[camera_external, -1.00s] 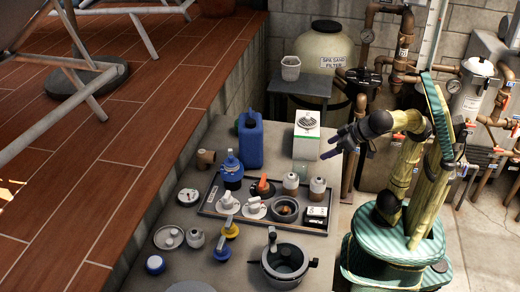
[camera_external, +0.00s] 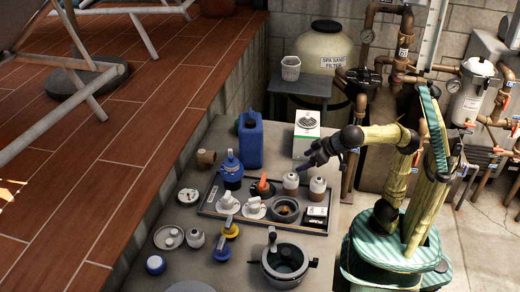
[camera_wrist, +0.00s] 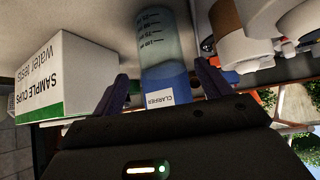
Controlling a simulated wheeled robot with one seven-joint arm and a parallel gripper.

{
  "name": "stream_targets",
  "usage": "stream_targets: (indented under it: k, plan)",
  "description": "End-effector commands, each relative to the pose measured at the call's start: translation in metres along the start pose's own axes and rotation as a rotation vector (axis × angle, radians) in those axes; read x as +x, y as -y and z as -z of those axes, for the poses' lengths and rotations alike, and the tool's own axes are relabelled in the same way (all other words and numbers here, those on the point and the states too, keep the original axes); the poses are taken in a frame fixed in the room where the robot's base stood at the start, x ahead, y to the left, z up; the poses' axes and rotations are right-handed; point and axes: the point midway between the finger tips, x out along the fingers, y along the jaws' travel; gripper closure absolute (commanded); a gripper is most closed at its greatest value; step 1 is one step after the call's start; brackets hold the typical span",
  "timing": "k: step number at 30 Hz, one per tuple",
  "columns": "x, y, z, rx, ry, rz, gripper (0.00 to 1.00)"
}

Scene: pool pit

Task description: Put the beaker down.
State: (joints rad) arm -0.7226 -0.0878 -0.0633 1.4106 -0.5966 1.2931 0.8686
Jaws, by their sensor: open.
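The beaker (camera_wrist: 160,50) is clear, with graduation marks, blue liquid and a white "CLARIFIER" label. In the wrist view it lies between the two purple fingers of my gripper (camera_wrist: 162,92), which are apart, with a gap visible on each side. In the external view my gripper (camera_external: 312,157) is low over the table (camera_external: 222,133), just in front of the white box with a green band (camera_external: 307,124). There it hides most or all of the beaker. I cannot tell whether either finger touches it.
The box shows close beside the left finger in the wrist view (camera_wrist: 65,78). A blue jug (camera_external: 250,142) stands left of it. A dark tray (camera_external: 210,205) with jars, cups and a bowl is just in front of my gripper. A pot (camera_external: 284,262) stands at the front.

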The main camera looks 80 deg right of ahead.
Motion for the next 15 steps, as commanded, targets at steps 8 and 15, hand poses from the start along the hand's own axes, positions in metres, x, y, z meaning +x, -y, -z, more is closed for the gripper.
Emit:
stream_targets:
  k: [8, 15]
  plan:
    - [0.02, 0.003, -0.003, 0.001, 0.001, 0.0, 0.23]
    - [0.05, 0.004, -0.001, 0.001, 0.0, 0.0, 0.23]
